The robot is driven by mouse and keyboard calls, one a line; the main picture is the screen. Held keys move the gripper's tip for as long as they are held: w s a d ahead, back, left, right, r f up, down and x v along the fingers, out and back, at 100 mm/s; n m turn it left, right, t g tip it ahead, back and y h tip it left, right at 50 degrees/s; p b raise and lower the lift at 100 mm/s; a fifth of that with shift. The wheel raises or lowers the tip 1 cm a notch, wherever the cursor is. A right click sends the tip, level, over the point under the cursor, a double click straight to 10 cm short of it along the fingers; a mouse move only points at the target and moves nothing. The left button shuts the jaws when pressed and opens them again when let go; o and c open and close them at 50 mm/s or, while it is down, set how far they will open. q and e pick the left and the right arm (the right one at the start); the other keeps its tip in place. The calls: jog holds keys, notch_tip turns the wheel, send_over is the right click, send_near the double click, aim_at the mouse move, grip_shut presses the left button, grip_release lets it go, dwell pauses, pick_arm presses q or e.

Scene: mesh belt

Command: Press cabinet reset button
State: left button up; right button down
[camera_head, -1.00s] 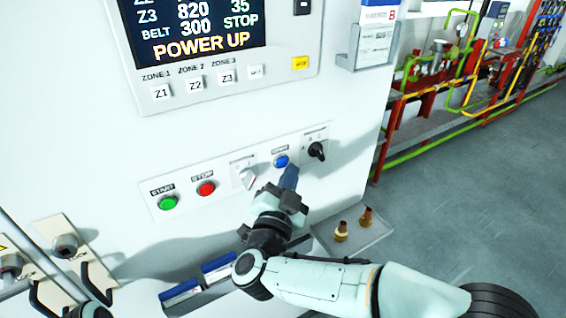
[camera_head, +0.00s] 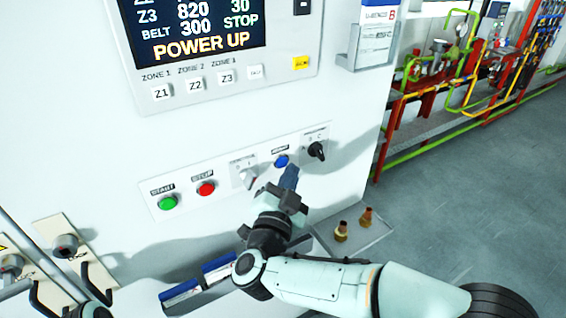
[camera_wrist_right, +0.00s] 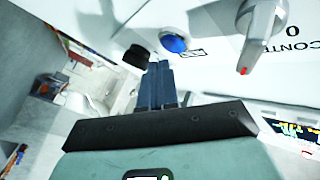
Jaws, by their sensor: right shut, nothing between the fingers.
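The blue reset button (camera_head: 281,161) sits on the cabinet's (camera_head: 250,100) control strip, between a grey selector switch and a black rotary knob. It also shows in the right wrist view as a blue dome (camera_wrist_right: 174,44) in a pale ring. My right gripper (camera_head: 290,172) is shut and empty, with its fingertips just below the button in the head view. In the wrist view the closed fingers (camera_wrist_right: 158,70) point toward the area beside the button; a small gap seems to show, but contact is hard to judge. My left gripper is not clearly seen.
A green start button (camera_head: 168,203), a red stop button (camera_head: 206,188), the grey selector (camera_head: 245,176) and the black knob (camera_head: 317,150) share the strip. A small shelf (camera_head: 365,240) with two brass fittings is right of my right arm. The display (camera_head: 195,30) reads POWER UP.

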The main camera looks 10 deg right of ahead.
jog(key=shift+w, duration=0.1)
jog(key=shift+w+a, duration=0.15)
jog(key=shift+w, duration=0.15)
jog(key=shift+w+a, duration=0.15)
jog(key=shift+w, duration=0.3)
dwell(0.9)
pick_arm(q)
jog(key=shift+s+f, duration=0.1)
pick_arm(e)
jog(key=shift+s, duration=0.1)
pick_arm(q)
jog(key=shift+s+f+b, duration=0.5)
jog(key=shift+f+b, duration=0.1)
jog(key=shift+f, duration=0.05)
pick_arm(e)
jog(key=shift+s+d, duration=0.3)
jog(key=shift+s, duration=0.55)
jog(key=shift+w, duration=0.1)
